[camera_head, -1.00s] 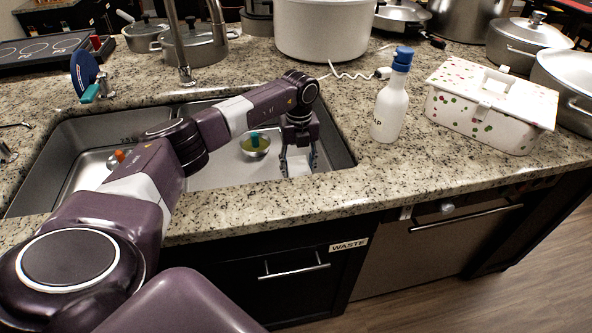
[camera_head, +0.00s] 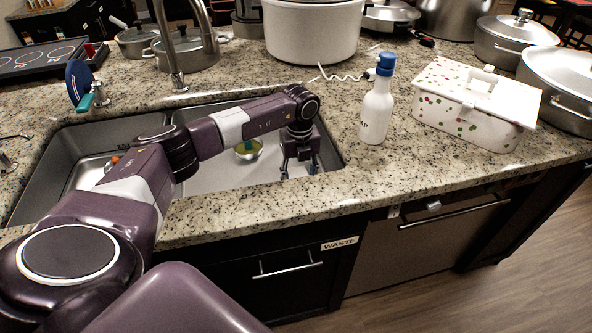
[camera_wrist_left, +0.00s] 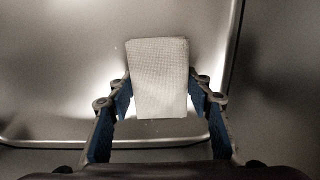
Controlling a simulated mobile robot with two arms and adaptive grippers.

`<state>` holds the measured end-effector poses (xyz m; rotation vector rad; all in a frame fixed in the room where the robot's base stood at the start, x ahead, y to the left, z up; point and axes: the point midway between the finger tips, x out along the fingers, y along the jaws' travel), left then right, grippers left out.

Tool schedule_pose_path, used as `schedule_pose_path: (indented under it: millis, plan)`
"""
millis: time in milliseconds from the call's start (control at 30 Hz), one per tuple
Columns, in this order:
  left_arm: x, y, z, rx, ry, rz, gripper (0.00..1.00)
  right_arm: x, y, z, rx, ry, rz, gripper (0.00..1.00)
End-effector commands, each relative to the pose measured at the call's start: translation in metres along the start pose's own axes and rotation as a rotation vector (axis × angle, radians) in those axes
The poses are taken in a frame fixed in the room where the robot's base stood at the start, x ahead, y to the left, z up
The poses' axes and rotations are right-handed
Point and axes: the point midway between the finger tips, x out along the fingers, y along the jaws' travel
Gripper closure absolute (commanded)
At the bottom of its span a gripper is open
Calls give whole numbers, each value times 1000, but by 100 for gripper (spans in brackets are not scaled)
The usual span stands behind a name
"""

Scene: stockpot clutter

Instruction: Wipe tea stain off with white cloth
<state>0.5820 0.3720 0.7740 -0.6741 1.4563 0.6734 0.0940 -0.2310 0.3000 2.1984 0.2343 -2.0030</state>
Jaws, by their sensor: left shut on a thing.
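My left gripper (camera_head: 299,168) reaches down into the right part of the steel sink, near its right end. In the left wrist view the gripper (camera_wrist_left: 161,90) has its fingers on both sides of a white cloth (camera_wrist_left: 160,78), a pale rectangular block shape, and is shut on it. The cloth is over the grey sink floor; whether it touches the floor is not clear. In the head view the cloth is hard to make out between the fingers. No tea stain can be made out. My right gripper is not in view.
A bowl (camera_head: 248,150) with something green and yellow lies in the sink left of the gripper. A white soap bottle (camera_head: 376,112) and a dotted box (camera_head: 470,115) stand on the counter to the right. The faucet (camera_head: 168,50) rises behind the sink.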

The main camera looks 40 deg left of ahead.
Motion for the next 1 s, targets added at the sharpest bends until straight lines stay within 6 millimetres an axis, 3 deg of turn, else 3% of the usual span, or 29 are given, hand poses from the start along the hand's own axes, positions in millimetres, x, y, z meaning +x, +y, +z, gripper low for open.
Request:
schedule_pose_path:
  millis: [33, 367, 733, 1000]
  plan:
    - [4, 2, -7, 3, 13, 10, 80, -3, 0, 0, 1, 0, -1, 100]
    - [4, 4, -9, 2, 15, 13, 80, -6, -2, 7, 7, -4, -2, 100]
    - [-2, 8, -37, 3, 13, 14, 80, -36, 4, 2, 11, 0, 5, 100]
    - [-1, 8, -40, 0, 9, 10, 80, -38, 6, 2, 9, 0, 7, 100]
